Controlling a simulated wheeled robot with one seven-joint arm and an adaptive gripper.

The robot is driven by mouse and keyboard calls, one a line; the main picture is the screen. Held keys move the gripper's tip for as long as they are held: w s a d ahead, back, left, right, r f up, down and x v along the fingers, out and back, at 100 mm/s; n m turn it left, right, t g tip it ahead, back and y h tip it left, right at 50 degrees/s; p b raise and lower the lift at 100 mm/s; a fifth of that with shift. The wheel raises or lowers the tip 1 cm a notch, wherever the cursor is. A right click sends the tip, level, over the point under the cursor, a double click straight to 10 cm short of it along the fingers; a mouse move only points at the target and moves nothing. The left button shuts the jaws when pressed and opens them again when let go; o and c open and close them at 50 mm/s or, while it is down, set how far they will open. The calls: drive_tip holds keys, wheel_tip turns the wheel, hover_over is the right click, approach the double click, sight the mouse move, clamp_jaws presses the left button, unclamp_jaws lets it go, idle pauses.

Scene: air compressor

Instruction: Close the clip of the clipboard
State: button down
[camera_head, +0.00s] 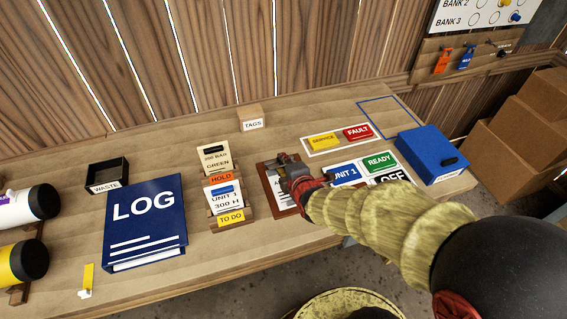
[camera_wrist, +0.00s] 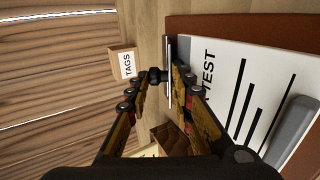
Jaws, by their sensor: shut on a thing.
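The brown clipboard (camera_head: 273,200) lies on the workbench with a white printed sheet (camera_wrist: 228,55) on it. Its grey metal clip (camera_head: 280,160) is at the far edge, partly hidden by my gripper (camera_head: 294,178). In the wrist view the clip shows as a thin upright metal bar (camera_wrist: 169,56) at the board's left edge. My gripper (camera_wrist: 166,77) has its fingertips closed together on this bar. The clip's exact angle is hard to tell. A grey rounded piece (camera_wrist: 296,128) lies over the sheet at the right.
The TAGS box (camera_head: 252,119) stands behind the clipboard. A tag stand (camera_head: 221,170) is close on the left, with the blue LOG binder (camera_head: 145,220) beyond. UNIT 1, READY and OFF cards (camera_head: 380,162) lie to the right, beside a blue box (camera_head: 432,150).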

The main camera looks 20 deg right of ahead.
drive_tip(key=shift+r, duration=0.1)
drive_tip(key=c, duration=1.6)
unclamp_jaws()
drive_tip(key=shift+c, duration=0.2)
drive_tip(key=shift+w, duration=0.1)
